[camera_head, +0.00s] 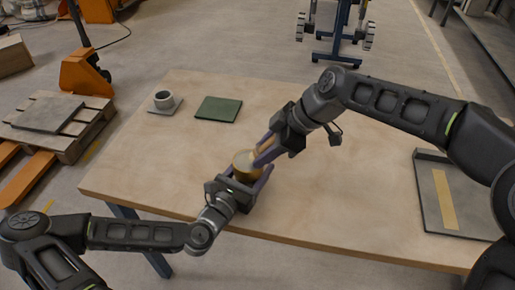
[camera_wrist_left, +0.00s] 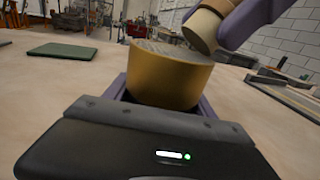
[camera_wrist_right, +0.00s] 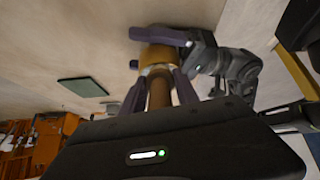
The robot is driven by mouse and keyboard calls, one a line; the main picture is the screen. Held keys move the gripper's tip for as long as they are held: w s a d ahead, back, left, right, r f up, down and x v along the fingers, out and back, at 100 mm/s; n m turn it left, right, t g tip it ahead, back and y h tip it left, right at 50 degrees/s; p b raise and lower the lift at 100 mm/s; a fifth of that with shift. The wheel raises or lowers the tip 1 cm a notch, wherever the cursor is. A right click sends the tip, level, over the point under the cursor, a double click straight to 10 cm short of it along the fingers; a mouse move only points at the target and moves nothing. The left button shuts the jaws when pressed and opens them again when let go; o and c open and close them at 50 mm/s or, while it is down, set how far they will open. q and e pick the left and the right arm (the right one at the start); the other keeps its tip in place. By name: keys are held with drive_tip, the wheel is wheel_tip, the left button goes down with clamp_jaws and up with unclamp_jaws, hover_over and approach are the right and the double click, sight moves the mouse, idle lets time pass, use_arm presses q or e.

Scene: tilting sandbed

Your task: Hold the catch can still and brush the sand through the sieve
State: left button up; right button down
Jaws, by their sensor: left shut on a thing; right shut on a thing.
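The catch can with the sieve (camera_head: 245,164) is a brass-yellow round vessel near the front edge of the table. It fills the middle of the left wrist view (camera_wrist_left: 168,75), where a grey grainy top shows. My left gripper (camera_head: 249,178) is shut around the can's sides. My right gripper (camera_head: 265,150) is shut on the brush, a brown round handle (camera_wrist_right: 160,92) pointing down at the can. In the left wrist view the brush (camera_wrist_left: 203,28) is at the can's top rim. Whether its tip touches the sand is hidden.
A green mat (camera_head: 218,109) and a grey cup on a saucer (camera_head: 164,101) stand at the back left of the table. A grey tray with a yellow strip (camera_head: 444,199) lies at the right. The wooden table (camera_head: 340,190) is clear between.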

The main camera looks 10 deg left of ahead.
drive_tip(key=shift+s+d, duration=0.1)
drive_tip(key=shift+d, duration=0.65)
drive_tip(key=shift+a, duration=0.15)
drive_tip(key=shift+a+f, duration=0.15)
drive_tip(key=shift+a, duration=1.3)
drive_tip(key=shift+a, duration=0.1)
drive_tip(key=shift+w+a, duration=0.15)
drive_tip(key=shift+a, duration=0.6)
drive_tip(key=shift+w+a, duration=0.15)
drive_tip(key=shift+a, duration=0.6)
